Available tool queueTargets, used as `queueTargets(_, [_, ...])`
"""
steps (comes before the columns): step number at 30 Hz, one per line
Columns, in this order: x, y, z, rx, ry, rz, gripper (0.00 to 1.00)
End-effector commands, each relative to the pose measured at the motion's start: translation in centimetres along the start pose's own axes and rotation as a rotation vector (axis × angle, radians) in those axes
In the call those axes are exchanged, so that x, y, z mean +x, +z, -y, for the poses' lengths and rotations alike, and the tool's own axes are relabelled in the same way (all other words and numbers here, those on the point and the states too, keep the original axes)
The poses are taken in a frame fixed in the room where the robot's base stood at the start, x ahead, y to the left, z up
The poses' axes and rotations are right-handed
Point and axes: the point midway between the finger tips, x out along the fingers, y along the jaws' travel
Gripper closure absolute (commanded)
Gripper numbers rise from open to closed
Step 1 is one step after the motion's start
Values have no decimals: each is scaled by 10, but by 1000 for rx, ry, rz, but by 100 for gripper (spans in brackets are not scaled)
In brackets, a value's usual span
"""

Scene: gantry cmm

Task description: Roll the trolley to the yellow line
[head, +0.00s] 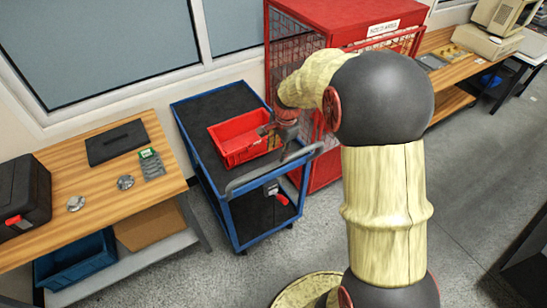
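The blue trolley (187,135) with dark shelves stands between a wooden bench and a red mesh cage. Its grey push handle (262,178) is at the near end. A red bin (228,152) sits on its top shelf. My gripper (265,131) is over the right side of the bin, above the trolley top and beyond the handle. It is small and partly dark against the shelf, so I cannot tell whether it is open or touching anything. My arm hides part of the area to the right. No yellow line shows in this view.
The wooden bench (95,190) at left holds a black case (22,195), a dark flat plate and small metal parts. The red cage (350,18) stands close behind and right of the trolley. Grey floor (470,150) is open at right.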

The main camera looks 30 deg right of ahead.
Motion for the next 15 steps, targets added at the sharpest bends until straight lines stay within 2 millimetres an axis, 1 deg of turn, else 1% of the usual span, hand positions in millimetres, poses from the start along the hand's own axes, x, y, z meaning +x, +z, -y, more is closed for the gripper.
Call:
queueTargets(3, [2,0,0,65,-3,-2,64])
queueTargets(7, [12,0,0,80,-1,-1,64])
queueTargets(15, [52,0,-1,77,0,-1,64])
